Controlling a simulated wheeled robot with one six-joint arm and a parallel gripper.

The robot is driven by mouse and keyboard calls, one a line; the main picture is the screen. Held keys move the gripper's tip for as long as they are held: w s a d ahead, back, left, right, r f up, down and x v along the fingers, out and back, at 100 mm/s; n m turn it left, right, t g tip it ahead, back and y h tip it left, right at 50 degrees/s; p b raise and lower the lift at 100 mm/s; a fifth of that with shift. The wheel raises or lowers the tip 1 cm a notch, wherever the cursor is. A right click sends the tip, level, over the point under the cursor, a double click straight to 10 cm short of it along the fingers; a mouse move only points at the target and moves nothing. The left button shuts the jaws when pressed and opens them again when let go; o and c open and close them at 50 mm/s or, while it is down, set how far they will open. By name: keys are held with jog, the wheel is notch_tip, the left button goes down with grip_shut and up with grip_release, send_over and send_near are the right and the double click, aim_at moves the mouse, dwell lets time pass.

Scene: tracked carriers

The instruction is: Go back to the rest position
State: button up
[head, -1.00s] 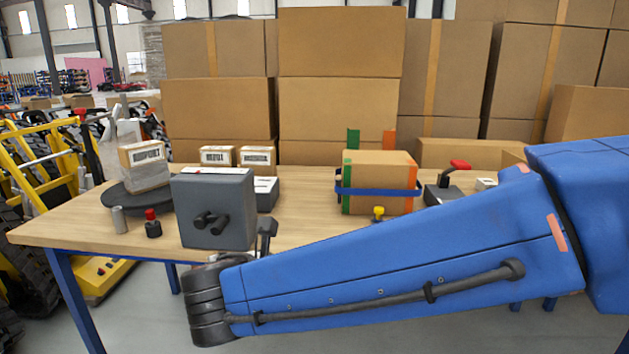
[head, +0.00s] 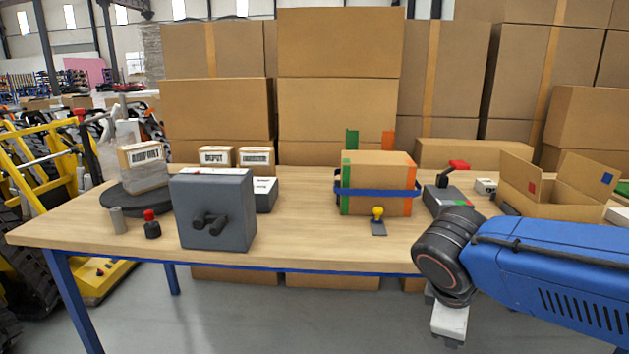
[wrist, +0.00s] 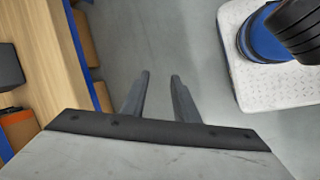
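My gripper (wrist: 160,88) shows in the wrist view with its two dark fingers apart and nothing between them, over bare grey floor. In the head view my blue arm reaches in from the right, and its wrist end hangs in front of the table's front edge. The fingers cannot be made out there. The wooden table (head: 310,238) lies to the left in the wrist view, apart from the fingers.
On the table stand a grey box with black handles (head: 213,215), a strapped carton (head: 378,180), a yellow-topped button (head: 378,222), a red-handled device (head: 447,196) and an open carton (head: 548,200). Cardboard boxes (head: 340,105) are stacked behind. Floor in front is clear.

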jog(key=s+d+f+m+t+y, duration=0.1)
jog(key=s+m, duration=0.5)
jog(key=m, duration=0.6)
jog(key=d+f+y, duration=0.1)
jog(key=d+y, duration=0.1)
jog(key=shift+s+y, duration=0.3)
jog(key=shift+w+f, duration=0.1)
dwell(0.9)
